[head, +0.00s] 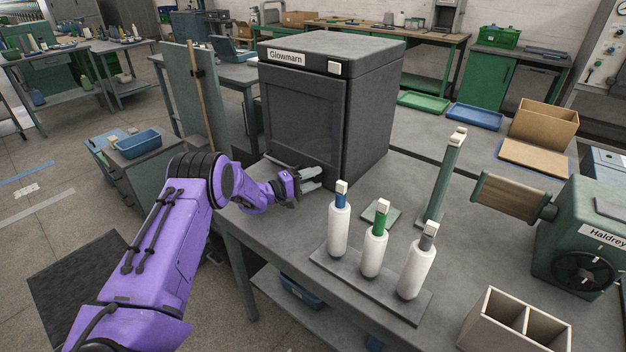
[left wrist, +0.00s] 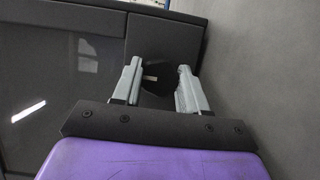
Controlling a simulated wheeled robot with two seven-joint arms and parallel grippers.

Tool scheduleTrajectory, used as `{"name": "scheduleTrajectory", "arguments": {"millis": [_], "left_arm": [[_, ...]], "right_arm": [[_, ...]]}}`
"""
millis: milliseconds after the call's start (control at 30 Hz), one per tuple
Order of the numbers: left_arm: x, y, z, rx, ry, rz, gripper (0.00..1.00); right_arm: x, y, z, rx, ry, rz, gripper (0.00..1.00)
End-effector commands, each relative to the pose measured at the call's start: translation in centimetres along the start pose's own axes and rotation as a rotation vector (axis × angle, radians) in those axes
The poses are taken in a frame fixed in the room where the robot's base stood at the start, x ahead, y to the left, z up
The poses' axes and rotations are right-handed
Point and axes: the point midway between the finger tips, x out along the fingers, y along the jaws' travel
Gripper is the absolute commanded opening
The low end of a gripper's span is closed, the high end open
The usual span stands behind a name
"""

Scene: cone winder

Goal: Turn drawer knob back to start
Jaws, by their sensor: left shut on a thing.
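The dark grey cabinet labelled Glowmarn (head: 306,120) stands on the bench in the head view, with a large panelled front. My left gripper (head: 312,179) is at the low right part of that front. In the left wrist view, my left gripper (left wrist: 158,82) has its two grey fingers on either side of a dark knob (left wrist: 157,70) with a small pale mark, and is shut on it. The knob is hidden behind the gripper in the head view. My right gripper is in neither view.
A rack (head: 325,262) with several white spools on coloured-topped posts stands right of my left gripper. Farther right are a green post (head: 445,180), the green Haldrey winder (head: 585,245) and an open divided box (head: 480,328). The bench between cabinet and rack is mostly clear.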

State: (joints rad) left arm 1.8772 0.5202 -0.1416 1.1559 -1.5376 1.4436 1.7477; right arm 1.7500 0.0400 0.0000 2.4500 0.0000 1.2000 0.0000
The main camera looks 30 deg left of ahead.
Motion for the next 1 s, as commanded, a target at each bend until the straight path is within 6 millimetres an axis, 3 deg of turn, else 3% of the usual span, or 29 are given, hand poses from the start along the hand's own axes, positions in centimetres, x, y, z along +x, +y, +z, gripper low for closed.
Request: {"name": "scheduleTrajectory", "arguments": {"millis": [33,100,467,800,1000], "left_arm": [[-0.1,0.0,-0.1,0.000,0.001,0.000,0.49],[0.0,0.0,-0.1,0.000,0.001,0.000,0.68],[-0.7,0.0,-0.1,0.000,0.001,0.001,0.68],[-8.3,-0.1,-0.1,-0.003,0.004,0.002,0.68],[-10.5,0.0,0.0,0.000,0.001,0.001,0.68]], "right_arm": [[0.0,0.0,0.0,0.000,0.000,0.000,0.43],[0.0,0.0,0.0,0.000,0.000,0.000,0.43],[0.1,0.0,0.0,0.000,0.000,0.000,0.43],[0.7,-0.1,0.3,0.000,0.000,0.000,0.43],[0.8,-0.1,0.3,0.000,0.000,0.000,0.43]]}}
